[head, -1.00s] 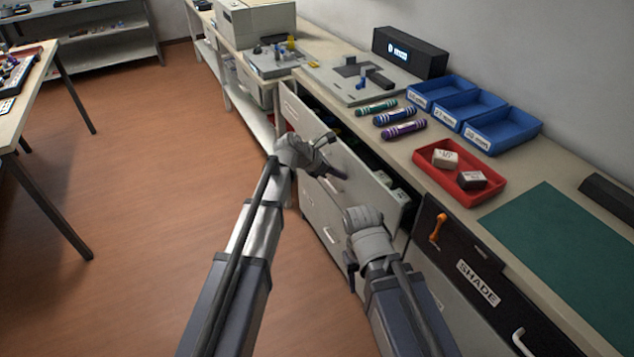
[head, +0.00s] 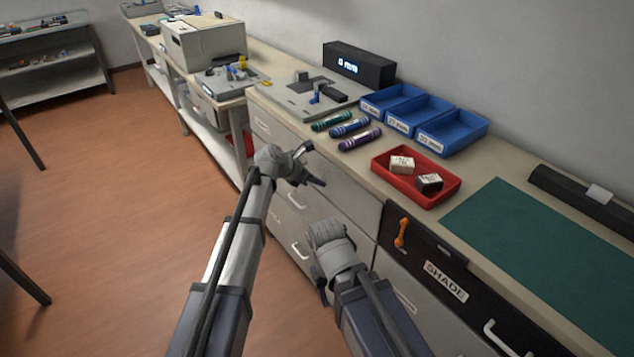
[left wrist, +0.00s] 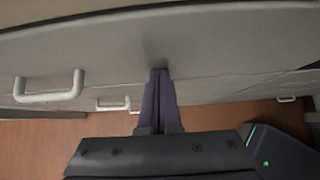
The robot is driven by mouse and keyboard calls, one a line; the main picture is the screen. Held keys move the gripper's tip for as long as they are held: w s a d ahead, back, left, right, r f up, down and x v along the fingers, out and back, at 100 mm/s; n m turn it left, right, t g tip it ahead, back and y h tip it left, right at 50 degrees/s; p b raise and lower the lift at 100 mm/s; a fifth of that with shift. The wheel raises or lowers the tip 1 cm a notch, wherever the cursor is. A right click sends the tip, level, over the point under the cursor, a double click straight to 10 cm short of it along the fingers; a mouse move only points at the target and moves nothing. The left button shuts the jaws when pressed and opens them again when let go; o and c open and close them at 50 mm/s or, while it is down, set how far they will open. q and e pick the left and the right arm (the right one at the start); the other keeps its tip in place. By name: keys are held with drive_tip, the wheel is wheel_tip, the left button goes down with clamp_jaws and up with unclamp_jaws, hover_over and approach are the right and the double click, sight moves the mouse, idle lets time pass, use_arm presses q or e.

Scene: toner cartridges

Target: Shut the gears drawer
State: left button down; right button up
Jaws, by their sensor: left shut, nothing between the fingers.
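The top drawer (head: 345,190) of the grey cabinet has its front flush, or nearly flush, with the cabinet, and no gap shows above it. I cannot read its label, so I cannot tell from words that it is the gears drawer. My left gripper (head: 318,182) is in front of this drawer, with nothing between its fingers. In the left wrist view its purple fingers (left wrist: 158,88) are together and their tips are at or very near the grey drawer front (left wrist: 170,45). My right gripper (head: 322,284) hangs low before the cabinet; its fingers are mostly hidden.
On the counter stand blue trays (head: 415,118), a red tray (head: 440,192) with two small blocks, several striped cylinders and a green mat (head: 540,220). Lower drawers with handles (head: 300,250) are below. The floor (head: 120,200) at left is clear.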

use_arm(q)
drive_tip(key=shift+w+d+r, duration=0.1)
drive_tip(key=shift+w+d, duration=0.05)
drive_tip(key=s+a+r+p, duration=0.6)
drive_tip(key=a+r+p, duration=0.1)
drive_tip(key=a, duration=0.2)
drive_tip(key=shift+s+a, duration=0.25)
drive_tip(key=s+m+g+y+p, duration=0.5)
drive_tip(key=s+m+y, duration=0.3)
drive_tip(key=s+m, duration=2)
drive_tip(key=shift+s+a+m+y+p, duration=0.3)
drive_tip(key=shift+s+a+y+p, duration=0.1)
drive_tip(key=shift+p, duration=0.25)
